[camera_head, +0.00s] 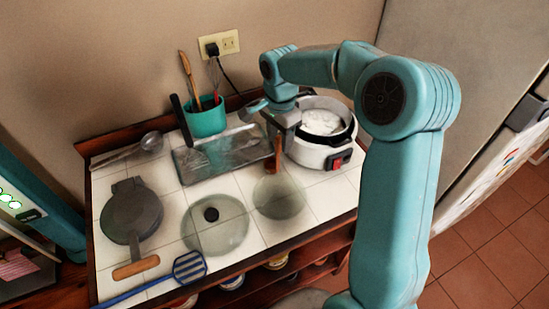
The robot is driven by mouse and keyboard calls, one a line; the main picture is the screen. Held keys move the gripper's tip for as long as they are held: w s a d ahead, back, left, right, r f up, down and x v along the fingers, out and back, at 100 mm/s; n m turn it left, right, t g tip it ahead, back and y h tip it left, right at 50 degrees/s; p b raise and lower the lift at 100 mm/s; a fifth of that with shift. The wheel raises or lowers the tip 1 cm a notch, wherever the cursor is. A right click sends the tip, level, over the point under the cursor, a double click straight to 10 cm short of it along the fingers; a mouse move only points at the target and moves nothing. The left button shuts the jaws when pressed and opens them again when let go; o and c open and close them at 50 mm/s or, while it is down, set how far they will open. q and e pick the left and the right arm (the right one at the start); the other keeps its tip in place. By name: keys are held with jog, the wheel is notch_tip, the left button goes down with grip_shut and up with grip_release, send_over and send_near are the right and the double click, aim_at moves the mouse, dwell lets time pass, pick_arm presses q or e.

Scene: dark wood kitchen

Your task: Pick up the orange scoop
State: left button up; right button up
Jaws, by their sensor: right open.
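A narrow orange-brown piece (277,152), which looks like the orange scoop, stands near-upright at the left side of the white cooker (318,155). Its lower end is hard to make out. My right arm comes in from the right and bends over the cooker. My right gripper (272,118) is open and points down and left, just above the orange-brown piece and the cooker's left rim. I cannot tell whether a finger touches the piece. My left gripper is out of view.
A glass-like tray (215,158) lies left of the cooker. Behind it a teal pot (205,119) holds utensils. Two round glass lids (225,238), a hinged round pan (131,212) and a blue slotted turner (188,268) lie on the white tiles. A socket with a plug (221,45) is on the wall.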

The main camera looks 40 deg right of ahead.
jog(key=f, duration=0.2)
jog(key=w+f, duration=0.1)
jog(key=shift+d+f, duration=0.25)
jog(key=shift+s+a+r, duration=0.1)
jog(key=shift+s+r, duration=0.05)
jog(key=shift+s, duration=0.1)
jog(key=shift+s+a, duration=0.1)
jog(key=c, duration=0.3)
grip_shut()
